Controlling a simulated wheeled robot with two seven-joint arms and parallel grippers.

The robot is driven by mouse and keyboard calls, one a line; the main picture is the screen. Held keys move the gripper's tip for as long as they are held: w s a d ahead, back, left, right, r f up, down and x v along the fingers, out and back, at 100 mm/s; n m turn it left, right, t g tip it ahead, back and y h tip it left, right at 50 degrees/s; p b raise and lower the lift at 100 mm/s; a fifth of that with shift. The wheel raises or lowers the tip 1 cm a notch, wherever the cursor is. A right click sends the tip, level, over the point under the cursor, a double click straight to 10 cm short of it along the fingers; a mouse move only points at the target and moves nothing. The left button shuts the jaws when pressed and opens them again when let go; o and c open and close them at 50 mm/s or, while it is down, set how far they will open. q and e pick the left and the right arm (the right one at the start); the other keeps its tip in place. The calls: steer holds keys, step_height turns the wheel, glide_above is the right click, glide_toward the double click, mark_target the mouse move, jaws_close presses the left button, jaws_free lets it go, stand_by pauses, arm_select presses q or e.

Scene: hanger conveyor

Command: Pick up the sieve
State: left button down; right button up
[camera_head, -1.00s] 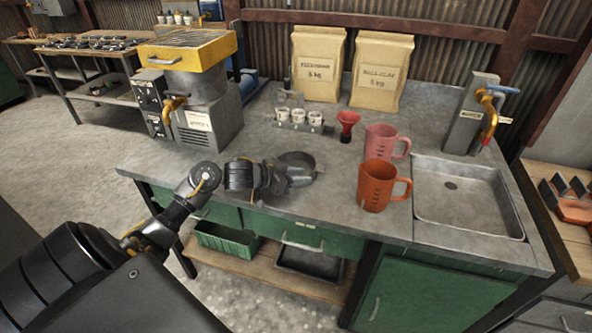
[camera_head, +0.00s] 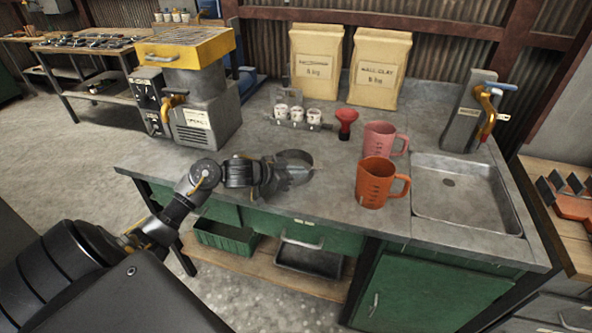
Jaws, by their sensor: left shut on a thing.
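The sieve (camera_head: 297,157) is a round, grey, shallow pan on the worktop, left of the orange jug. My left gripper (camera_head: 291,174) reaches in from the left and is shut on the sieve's near edge. The gripper hides part of the sieve, and I cannot tell whether it is clear of the worktop. My right gripper is not in view.
An orange jug (camera_head: 376,183) and a pink jug (camera_head: 381,140) stand to the right, before a sink (camera_head: 462,205). A red funnel (camera_head: 346,121) and a rack of white cups (camera_head: 297,121) stand behind. A yellow-topped machine (camera_head: 196,95) stands at left.

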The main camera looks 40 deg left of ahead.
arm_select(q)
steer(key=shift+r, duration=0.25)
step_height(320, 180, up, 2)
steer(key=shift+a+r, duration=0.1)
steer(key=shift+r, duration=0.05)
steer(key=s+d+r+p, duration=0.1)
steer(key=s+d+r, duration=0.4)
steer(key=s+r, duration=0.5)
steer(key=s, duration=0.3)
steer(key=shift+d, duration=0.15)
